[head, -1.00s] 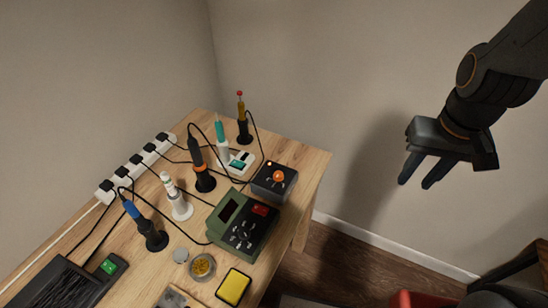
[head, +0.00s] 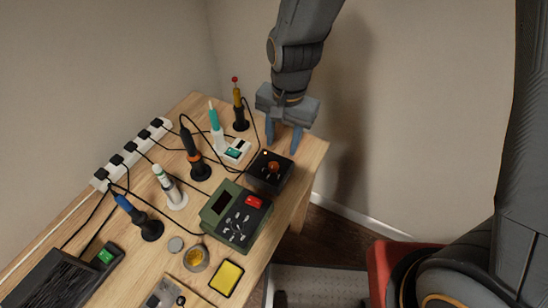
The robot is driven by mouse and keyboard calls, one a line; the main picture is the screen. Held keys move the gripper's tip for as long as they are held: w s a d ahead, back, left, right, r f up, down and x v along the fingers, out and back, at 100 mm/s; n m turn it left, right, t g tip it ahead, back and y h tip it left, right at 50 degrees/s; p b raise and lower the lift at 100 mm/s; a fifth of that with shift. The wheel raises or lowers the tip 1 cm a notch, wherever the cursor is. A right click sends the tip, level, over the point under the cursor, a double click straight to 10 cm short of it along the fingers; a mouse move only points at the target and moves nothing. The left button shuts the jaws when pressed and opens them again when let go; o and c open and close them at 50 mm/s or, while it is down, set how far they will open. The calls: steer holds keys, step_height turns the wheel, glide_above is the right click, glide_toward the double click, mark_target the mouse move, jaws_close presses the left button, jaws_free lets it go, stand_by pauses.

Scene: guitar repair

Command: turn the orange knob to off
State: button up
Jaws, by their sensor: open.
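The orange knob (head: 273,167) sits on top of a small dark control box (head: 267,182) near the right edge of the wooden table. A small amber light (head: 265,153) shows on the box beside the knob. My gripper (head: 283,148) points down just behind and above the box, its two blue-grey fingers spread apart with nothing between them. In this view the fingertips lie a little above the knob in the picture; I cannot tell their exact height over the box.
A green station with a red switch (head: 236,216) stands in front of the box. Soldering irons in stands, including an orange-ringed one (head: 200,170) and a red-tipped one (head: 239,105), stand to the left with loose cables. A yellow sponge (head: 226,278) lies at the front.

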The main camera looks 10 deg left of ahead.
mark_target(274, 165)
steer(key=shift+s+a+f, duration=0.25)
steer(key=shift+a+f, duration=0.25)
steer(key=shift+a, duration=0.3)
steer(key=shift+w+a+f+p, duration=0.1)
steer(key=shift+f+p, duration=0.25)
steer(key=shift+f, duration=1.5)
steer(key=shift+a+f+p, duration=0.1)
steer(key=shift+f+p, duration=0.2)
steer(key=shift+f, duration=1.55)
jaws_close()
steer(key=shift+b, duration=0.3)
steer(key=n+b, duration=0.2)
steer(key=n, duration=0.3)
steer(key=shift+f+b, duration=0.1)
steer(key=shift+b, duration=0.2)
steer(key=n+b, duration=0.2)
steer(key=n, duration=0.3)
steer(key=shift+n+g, duration=0.3)
steer(key=shift+g, duration=0.1)
